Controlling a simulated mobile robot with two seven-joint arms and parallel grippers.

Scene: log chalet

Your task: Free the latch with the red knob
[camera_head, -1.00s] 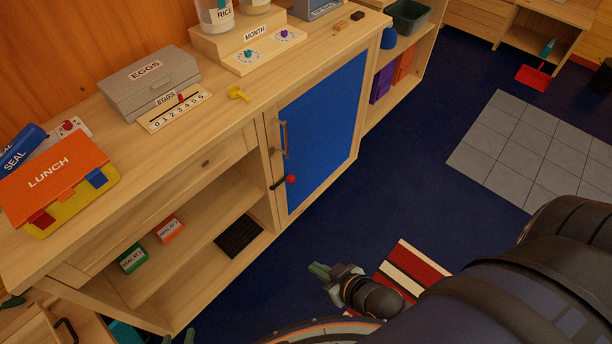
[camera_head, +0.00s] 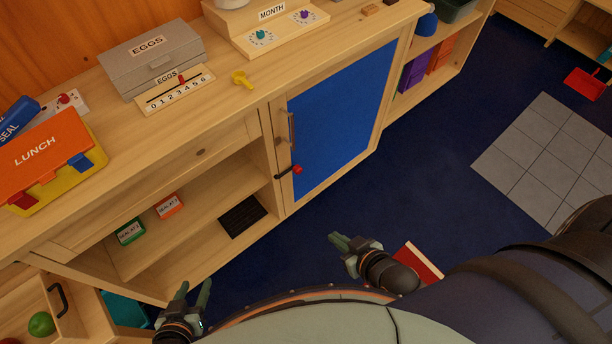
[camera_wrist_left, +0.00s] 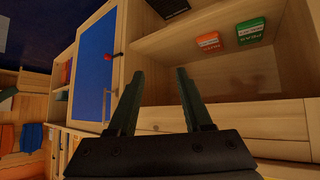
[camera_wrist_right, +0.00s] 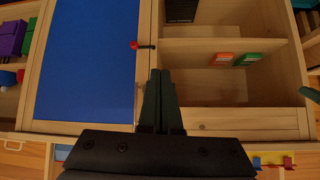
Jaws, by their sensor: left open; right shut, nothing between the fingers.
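The red knob (camera_head: 297,169) sits at the end of a dark latch bar (camera_head: 284,174) on the lower left edge of the blue cabinet door (camera_head: 343,120). The bar reaches left across the door frame. The door looks closed, with a handle (camera_head: 291,129) above the latch. The knob also shows in the left wrist view (camera_wrist_left: 107,57) and the right wrist view (camera_wrist_right: 134,45). My left gripper (camera_head: 194,290) is open and empty, low in front of the open shelves. My right gripper (camera_head: 338,240) is shut and empty, in front of the door and below the knob, apart from it.
The counter holds a lunch box (camera_head: 40,165), an egg box (camera_head: 151,59) and a yellow key-like piece (camera_head: 241,79). Shelves left of the door hold small green (camera_head: 130,231) and orange (camera_head: 169,206) boxes. An open drawer (camera_head: 62,300) juts out at lower left.

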